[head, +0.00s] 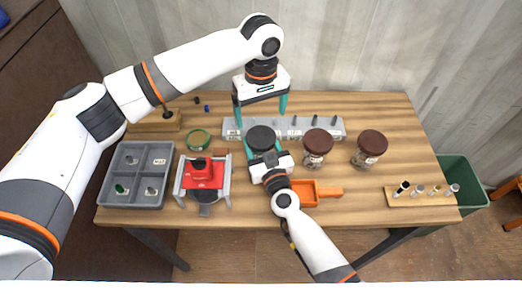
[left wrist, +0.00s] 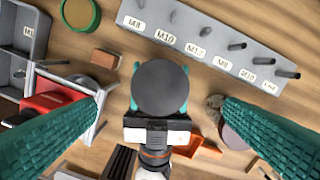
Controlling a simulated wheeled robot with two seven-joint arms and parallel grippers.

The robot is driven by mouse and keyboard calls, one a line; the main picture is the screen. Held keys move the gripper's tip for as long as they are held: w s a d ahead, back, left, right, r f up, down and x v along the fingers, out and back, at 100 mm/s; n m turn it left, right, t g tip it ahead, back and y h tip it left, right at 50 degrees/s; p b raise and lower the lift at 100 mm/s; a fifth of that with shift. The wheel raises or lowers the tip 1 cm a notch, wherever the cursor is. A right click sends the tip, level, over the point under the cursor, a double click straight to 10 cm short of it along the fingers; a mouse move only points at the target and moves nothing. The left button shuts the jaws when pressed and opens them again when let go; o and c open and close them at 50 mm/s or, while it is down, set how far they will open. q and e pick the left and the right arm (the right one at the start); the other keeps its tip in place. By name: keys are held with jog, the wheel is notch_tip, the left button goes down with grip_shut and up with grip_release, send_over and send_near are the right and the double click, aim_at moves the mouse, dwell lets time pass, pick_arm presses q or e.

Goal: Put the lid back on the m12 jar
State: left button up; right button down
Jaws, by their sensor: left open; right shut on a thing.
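My right gripper (head: 262,146) is shut on a dark grey round piece (head: 261,138), seen from above between its teal fingers. It shows in the left wrist view (left wrist: 160,88) too. I cannot tell whether it is a loose lid or tops a jar. Two glass jars with brown lids stand to its right, a nearer one (head: 318,145) and a farther one (head: 370,148); their labels are unreadable. A green-rimmed round piece (head: 198,140) lies left, perhaps a lid. My left gripper (head: 260,108) is open and empty above the rack, its fingers framing the left wrist view.
A grey rack with labelled posts (head: 230,130) stands behind. Left are a grey divided tray (head: 135,203) and a red block in a grey frame (head: 203,172). A wooden strip with small parts (head: 425,203) is right; a green bin (head: 468,180) stands beyond.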

aim_at(261, 136)
pick_arm(q)
notch_tip(261, 136, down, 8)
jog(key=shift+f, duration=0.1)
dwell(0.4)
